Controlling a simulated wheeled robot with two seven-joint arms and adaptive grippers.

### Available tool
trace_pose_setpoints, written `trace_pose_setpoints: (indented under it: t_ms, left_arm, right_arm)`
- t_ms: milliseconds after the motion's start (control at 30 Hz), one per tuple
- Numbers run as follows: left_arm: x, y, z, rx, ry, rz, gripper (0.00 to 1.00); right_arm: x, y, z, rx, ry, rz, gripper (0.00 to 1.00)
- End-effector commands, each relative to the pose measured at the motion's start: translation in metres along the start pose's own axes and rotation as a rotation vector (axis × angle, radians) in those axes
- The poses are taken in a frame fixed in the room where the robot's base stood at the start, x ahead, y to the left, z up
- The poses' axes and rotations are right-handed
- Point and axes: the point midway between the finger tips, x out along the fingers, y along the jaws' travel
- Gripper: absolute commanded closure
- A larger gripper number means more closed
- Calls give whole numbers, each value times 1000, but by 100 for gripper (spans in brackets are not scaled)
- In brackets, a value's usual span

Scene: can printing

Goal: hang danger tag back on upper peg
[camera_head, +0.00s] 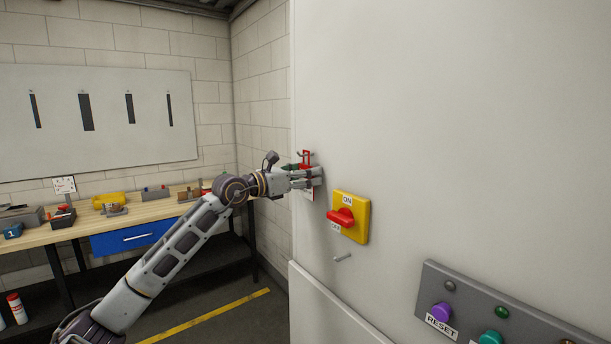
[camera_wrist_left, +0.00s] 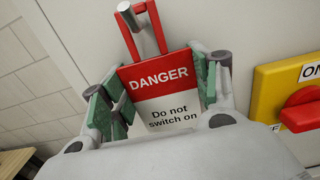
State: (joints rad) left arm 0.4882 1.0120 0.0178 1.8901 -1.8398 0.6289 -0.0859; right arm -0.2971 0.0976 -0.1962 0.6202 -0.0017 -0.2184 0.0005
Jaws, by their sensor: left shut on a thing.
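The danger tag (camera_wrist_left: 160,95), red over white and reading "DANGER Do not switch on", is between the green-padded fingers of my left gripper (camera_wrist_left: 160,88). The gripper is shut on it. In the head view my left gripper (camera_head: 307,178) is close to the panel, above and left of the switch, and mostly covers the tag. The tag's red loop (camera_head: 305,155) stands up above the fingers. In the wrist view a grey upper peg (camera_wrist_left: 138,7) crosses the loop's top; I cannot tell whether the loop rests on it. My right gripper is not in view.
A yellow switch box (camera_head: 351,216) with a red handle is just right of the gripper. A bare lower peg (camera_head: 342,258) sticks out below it. A button console (camera_head: 490,310) is at lower right. A workbench (camera_head: 85,231) with tools stands at left.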

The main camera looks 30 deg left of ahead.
Motion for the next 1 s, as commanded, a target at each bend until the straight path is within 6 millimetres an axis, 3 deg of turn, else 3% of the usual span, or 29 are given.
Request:
trace_pose_setpoints:
  t_ms: [233,267,467,1000]
  left_arm:
    - [0,0,0,0,0,0,62]
    - [0,0,0,0,0,0,38]
    - [0,0,0,0,0,0,14]
    - [-3,0,0,0,0,0,14]
  right_arm:
    - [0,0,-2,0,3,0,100]
    - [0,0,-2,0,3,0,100]
    - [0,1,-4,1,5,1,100]
    - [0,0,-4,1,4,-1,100]
